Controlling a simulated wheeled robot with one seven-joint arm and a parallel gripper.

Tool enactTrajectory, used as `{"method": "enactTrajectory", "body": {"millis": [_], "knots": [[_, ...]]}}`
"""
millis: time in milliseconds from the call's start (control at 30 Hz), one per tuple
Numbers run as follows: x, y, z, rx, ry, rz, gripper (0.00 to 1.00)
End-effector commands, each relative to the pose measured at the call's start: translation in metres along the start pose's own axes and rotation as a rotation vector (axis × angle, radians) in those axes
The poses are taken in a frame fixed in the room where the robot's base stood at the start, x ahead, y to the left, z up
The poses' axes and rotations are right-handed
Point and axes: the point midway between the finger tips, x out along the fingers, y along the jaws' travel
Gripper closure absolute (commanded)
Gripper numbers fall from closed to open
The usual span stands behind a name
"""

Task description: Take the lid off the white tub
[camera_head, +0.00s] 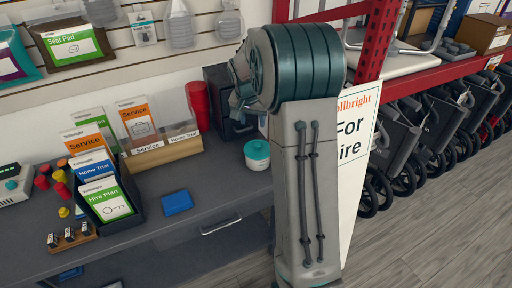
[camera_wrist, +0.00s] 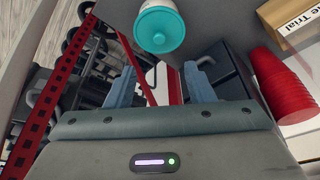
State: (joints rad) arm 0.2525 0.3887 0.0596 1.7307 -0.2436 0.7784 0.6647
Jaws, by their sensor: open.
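The white tub (camera_head: 258,164) stands upright on the grey counter, just left of my arm in the head view. Its teal lid (camera_head: 257,149) sits on top of it, with a small knob. In the wrist view the lid (camera_wrist: 161,34) shows at the top centre, beyond my fingertips, with a little of the white tub (camera_wrist: 153,5) above it. My gripper (camera_wrist: 160,70) is open, its two fingers apart with nothing between them, and it is clear of the tub. In the head view my arm hides the gripper.
Red stacked cups (camera_head: 197,104) and a leaflet holder (camera_head: 165,153) stand behind and left of the tub. A dark box (camera_head: 222,98) is behind it. A blue pad (camera_head: 177,202) lies left on the counter (camera_head: 205,190). A hire sign (camera_head: 355,140) and red rack post (camera_head: 378,40) stand at the right.

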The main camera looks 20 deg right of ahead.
Motion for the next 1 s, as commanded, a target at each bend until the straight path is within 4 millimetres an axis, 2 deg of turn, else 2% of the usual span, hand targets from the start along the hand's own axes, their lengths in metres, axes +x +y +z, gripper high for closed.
{"method": "enactTrajectory", "body": {"millis": [133,267,533,833,1000], "knots": [[0.017,0.000,-0.012,0.034,0.001,0.007,0.52],[0.036,0.000,-0.013,0.040,0.000,0.009,0.52],[0.087,0.002,-0.013,0.038,0.000,0.010,0.52],[0.110,0.001,-0.012,0.038,0.001,0.008,0.52],[0.133,0.002,-0.010,0.037,-0.001,0.009,0.52]]}}
